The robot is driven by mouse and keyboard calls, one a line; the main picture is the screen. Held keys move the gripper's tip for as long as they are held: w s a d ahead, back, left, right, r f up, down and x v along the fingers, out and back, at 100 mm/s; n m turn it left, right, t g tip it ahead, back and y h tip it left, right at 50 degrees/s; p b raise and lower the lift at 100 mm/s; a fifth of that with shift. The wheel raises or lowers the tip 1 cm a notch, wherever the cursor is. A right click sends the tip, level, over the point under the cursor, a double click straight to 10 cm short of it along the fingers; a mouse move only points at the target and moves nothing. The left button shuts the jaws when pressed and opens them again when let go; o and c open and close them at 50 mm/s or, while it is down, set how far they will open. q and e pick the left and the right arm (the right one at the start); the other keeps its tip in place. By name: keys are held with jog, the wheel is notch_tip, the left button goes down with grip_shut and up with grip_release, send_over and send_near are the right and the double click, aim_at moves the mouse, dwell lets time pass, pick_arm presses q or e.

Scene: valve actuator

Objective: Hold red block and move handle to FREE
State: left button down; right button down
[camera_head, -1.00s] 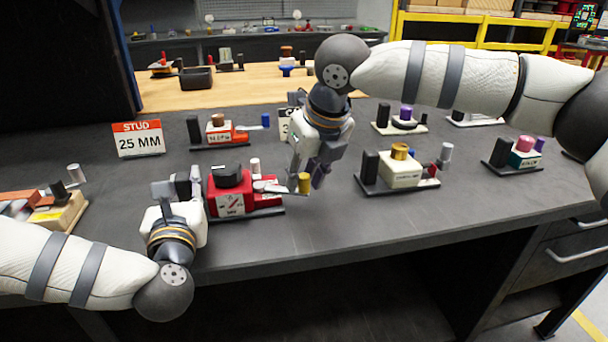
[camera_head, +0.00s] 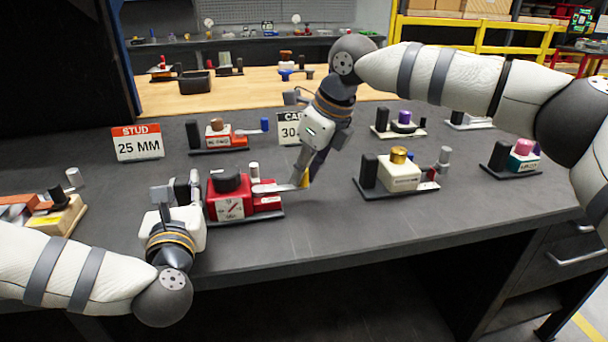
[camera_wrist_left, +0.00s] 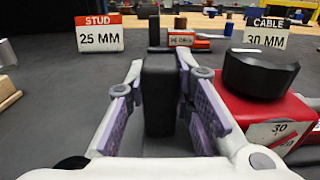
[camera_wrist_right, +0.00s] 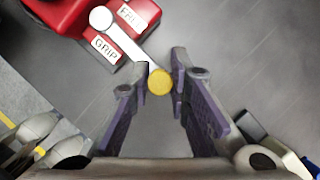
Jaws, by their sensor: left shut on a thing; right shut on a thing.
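The red block (camera_head: 230,198) stands on a dark base on the bench, with a black round knob on top and a dial on its front. My left gripper (camera_head: 188,188) is shut on the black upright post (camera_wrist_left: 159,95) at the block's left end. The pale lever handle (camera_wrist_right: 125,42) runs from its pivot on the block, between the GRIP label (camera_wrist_right: 107,48) and the FREE label (camera_wrist_right: 132,18), out to a yellow knob (camera_wrist_right: 159,82). My right gripper (camera_head: 306,172) is shut on that knob, which it partly hides in the head view.
A STUD 25 MM sign (camera_head: 137,143) and a partly hidden CABLE 30 MM sign (camera_wrist_left: 265,32) stand behind. Similar devices surround the work: a red one (camera_head: 225,137) behind, a cream one (camera_head: 398,176) to the right, a tan one (camera_head: 58,215) at left. The bench front is clear.

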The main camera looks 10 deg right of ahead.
jog(key=shift+w+f+n, duration=0.15)
jog(key=shift+w+n, duration=0.55)
jog(key=shift+w, duration=0.05)
jog(key=shift+w+a+y, duration=0.15)
jog(key=shift+w, duration=0.35)
jog(key=shift+w+a+y, duration=0.15)
jog(key=shift+w, duration=0.35)
jog(key=shift+w+a, duration=0.2)
jog(key=shift+w, duration=0.1)
jog(key=shift+w+a, duration=0.1)
jog(key=shift+a, duration=0.1)
dwell(1.1)
jog(key=c, duration=1.5)
grip_release()
jog(key=shift+d, duration=0.1)
